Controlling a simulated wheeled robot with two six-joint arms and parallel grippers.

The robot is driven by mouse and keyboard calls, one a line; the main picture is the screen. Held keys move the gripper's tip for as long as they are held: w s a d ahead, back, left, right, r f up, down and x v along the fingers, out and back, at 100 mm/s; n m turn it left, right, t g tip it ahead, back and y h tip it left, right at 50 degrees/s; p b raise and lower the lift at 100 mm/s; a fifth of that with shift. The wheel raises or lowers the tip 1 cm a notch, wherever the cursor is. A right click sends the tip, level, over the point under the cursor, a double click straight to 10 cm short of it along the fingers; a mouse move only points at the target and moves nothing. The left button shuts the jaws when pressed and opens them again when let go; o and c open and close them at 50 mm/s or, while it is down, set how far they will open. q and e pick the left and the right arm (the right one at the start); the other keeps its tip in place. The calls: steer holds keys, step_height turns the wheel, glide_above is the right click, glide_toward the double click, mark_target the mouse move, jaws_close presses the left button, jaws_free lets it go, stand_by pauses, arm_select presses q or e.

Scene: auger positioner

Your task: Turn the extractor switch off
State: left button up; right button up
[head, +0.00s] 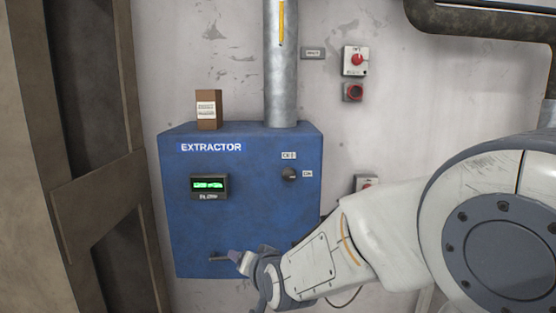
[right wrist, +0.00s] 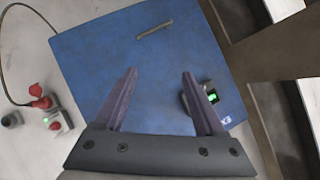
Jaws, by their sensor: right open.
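The blue extractor box (head: 255,225) hangs on the wall in the head view. A round black rotary switch (head: 289,174) sits on its upper right front, beside small labels; its exact setting is too small to tell. My right gripper (head: 236,257) is low in front of the box, below and left of the switch. The right wrist view shows its two fingers (right wrist: 160,75) apart with nothing between them, facing the blue panel (right wrist: 110,65). The switch does not show in that view. My left gripper is not in view.
A green-lit display (head: 209,186) is on the box's left. A brown carton (head: 208,110) stands on top, beside a metal duct (head: 281,70). A brown frame (head: 100,190) stands at left.

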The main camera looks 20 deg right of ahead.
mark_target(290, 177)
steer(key=w+d+r+m+t+h+p, duration=0.2)
steer(key=w+d+r+m+h, duration=0.1)
steer(key=d+r, duration=0.3)
steer(key=w+d+r+m+t+h+p, duration=0.1)
steer(key=w+d+r+m+t+h, duration=0.2)
steer(key=d+r, duration=0.35)
steer(key=p+x, duration=0.4)
steer(key=x, duration=0.4)
steer(key=shift+w+d+f, duration=0.15)
steer(key=shift+w+d, duration=0.05)
steer(key=shift+d, duration=0.05)
arm_select(q)
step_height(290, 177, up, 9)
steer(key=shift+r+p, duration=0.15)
steer(key=shift+p, duration=0.25)
arm_select(e)
steer(key=shift+w+d+f, duration=0.1)
steer(key=shift+w, duration=0.45)
jaws_close()
